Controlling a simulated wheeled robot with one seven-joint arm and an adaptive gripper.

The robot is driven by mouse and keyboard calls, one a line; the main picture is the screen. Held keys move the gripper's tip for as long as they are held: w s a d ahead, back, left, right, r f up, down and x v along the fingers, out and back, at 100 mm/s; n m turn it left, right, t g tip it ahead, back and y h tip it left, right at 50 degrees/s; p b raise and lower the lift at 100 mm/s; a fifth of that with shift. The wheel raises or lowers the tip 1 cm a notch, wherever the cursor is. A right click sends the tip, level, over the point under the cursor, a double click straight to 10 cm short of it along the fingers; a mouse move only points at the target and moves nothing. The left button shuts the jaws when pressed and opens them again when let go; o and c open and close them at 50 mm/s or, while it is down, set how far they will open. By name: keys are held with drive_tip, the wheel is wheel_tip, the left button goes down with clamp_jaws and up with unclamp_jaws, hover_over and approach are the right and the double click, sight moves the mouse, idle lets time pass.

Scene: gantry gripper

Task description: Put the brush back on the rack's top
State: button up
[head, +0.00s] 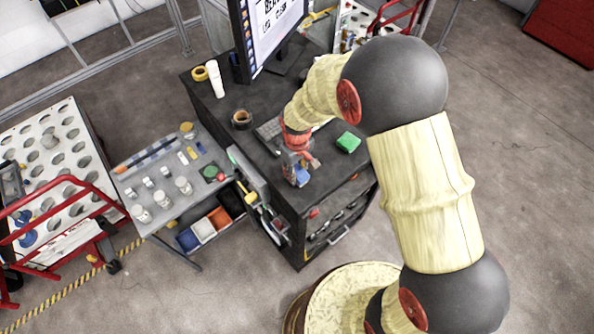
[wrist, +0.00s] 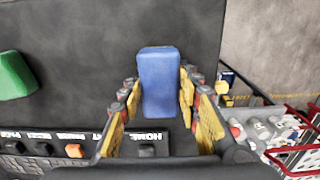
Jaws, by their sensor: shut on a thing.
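My gripper (head: 300,163) is over the near left part of the dark cabinet top. Its fingers also show in the wrist view (wrist: 160,100), one on each side of a blue block-like thing, and they are shut on it. I take this blue thing (wrist: 159,75) to be the brush, though no bristles show. It also shows below the gripper in the head view (head: 302,178). Whether it touches the cabinet top is unclear. The grey rack (head: 203,193) stands left of the cabinet, with jars and small items on top and coloured bins below.
A green block (head: 348,142) lies on the dark cabinet (head: 215,108), right of my gripper. A monitor (head: 262,35), keyboard and tape rolls stand farther back. A white holed cart (head: 55,135) with red rails is at the far left. Tools hang on the cabinet's left side.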

drive_tip(key=o, duration=1)
wheel_tip(320, 180, up, 12)
drive_tip(key=b, duration=0.1)
drive_tip(key=shift+b, duration=0.35)
wheel_tip(320, 180, up, 6)
drive_tip(key=m+t, duration=0.1)
hover_over(297, 171)
drive_tip(key=s+d, duration=0.1)
drive_tip(key=d, duration=0.2)
drive_tip(key=s+d+r+m+t, duration=0.35)
drive_tip(key=s+d+r, duration=0.45)
drive_tip(key=s+r, duration=0.35)
drive_tip(key=s+d+r+m, duration=0.2)
drive_tip(key=s+d, duration=0.1)
drive_tip(key=s, duration=0.4)
drive_tip(key=shift+r+t, duration=0.3)
drive_tip(key=shift+t, duration=0.15)
drive_tip(key=shift+s+d, duration=0.1)
